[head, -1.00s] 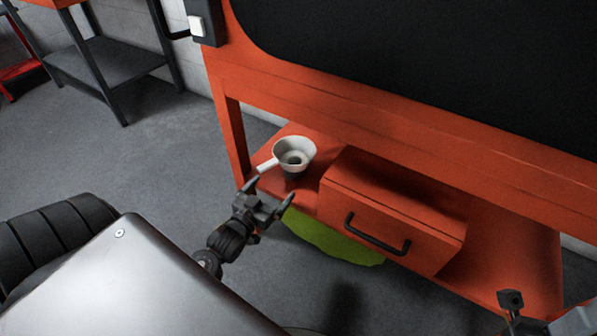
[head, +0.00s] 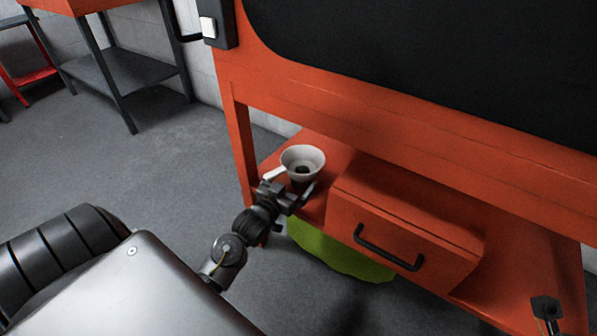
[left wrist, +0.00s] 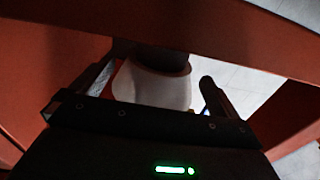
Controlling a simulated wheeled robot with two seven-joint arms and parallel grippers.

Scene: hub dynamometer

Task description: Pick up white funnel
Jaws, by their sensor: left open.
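The white funnel (head: 304,158) sits on the orange lower shelf (head: 336,158) of the bench, left of the drawer box, with its handle pointing left. My left gripper (head: 290,187) is open and right at the funnel's near side, partly covering its lower part. In the left wrist view the funnel's white body (left wrist: 155,86) lies between the two open fingers, with a dark part above it; I cannot tell whether the fingers touch it. A part of my right gripper (head: 546,308) shows at the lower right; its jaws are not clear.
An orange drawer box (head: 405,225) with a black handle stands right of the funnel. The bench's orange leg (head: 240,140) rises to its left, and the bench top edge runs above. A green patch (head: 335,253) lies on the floor below.

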